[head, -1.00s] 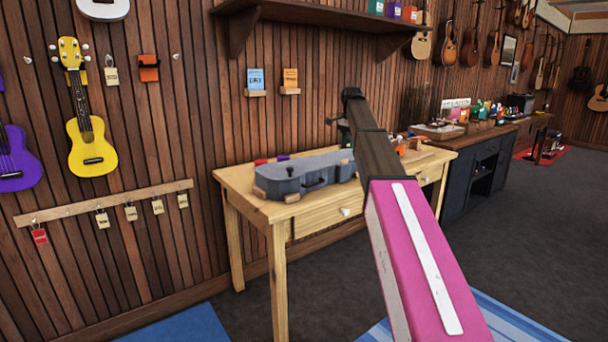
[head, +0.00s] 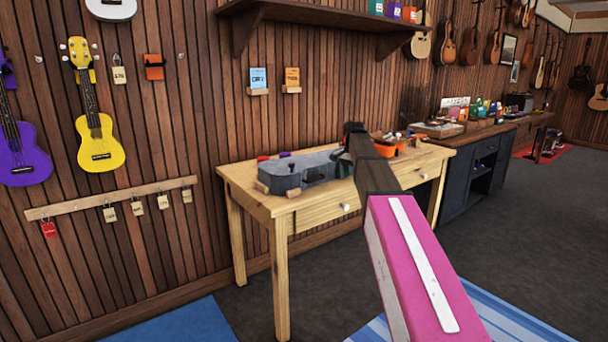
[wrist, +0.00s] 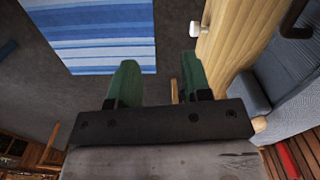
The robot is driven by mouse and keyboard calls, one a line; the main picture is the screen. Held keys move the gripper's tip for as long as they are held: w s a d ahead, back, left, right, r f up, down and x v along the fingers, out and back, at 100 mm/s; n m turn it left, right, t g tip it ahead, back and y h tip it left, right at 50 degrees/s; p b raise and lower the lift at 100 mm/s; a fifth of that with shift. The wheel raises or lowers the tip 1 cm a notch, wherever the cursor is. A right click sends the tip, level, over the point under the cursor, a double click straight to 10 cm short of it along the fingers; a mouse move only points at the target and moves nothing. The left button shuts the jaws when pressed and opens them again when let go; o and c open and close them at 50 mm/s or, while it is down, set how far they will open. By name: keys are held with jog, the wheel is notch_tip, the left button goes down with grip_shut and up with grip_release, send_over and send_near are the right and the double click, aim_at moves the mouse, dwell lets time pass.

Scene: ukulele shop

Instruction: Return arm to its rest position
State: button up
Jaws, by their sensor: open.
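My gripper (wrist: 160,83) shows in the wrist view with its two green fingers apart and nothing between them. In that view the wooden table's edge (wrist: 228,40) and a grey case (wrist: 285,75) lie to the right of the fingers, and open floor lies below them. In the head view my pink and dark arm reaches over the wooden table (head: 308,212), and the gripper itself is hidden behind the arm. The grey case (head: 290,174) sits on the table left of the arm.
An orange bin (head: 386,150) stands on the table beyond the arm. A dark cabinet (head: 475,180) stands further right. A yellow ukulele (head: 97,140) and a purple ukulele (head: 22,155) hang on the wall. A blue striped rug (wrist: 95,35) lies on clear floor.

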jog(key=s+f+n, duration=0.8)
jog(key=s+f, duration=2.4)
jog(key=f, duration=0.1)
jog(key=shift+s+n, duration=0.4)
jog(key=shift+d, duration=0.1)
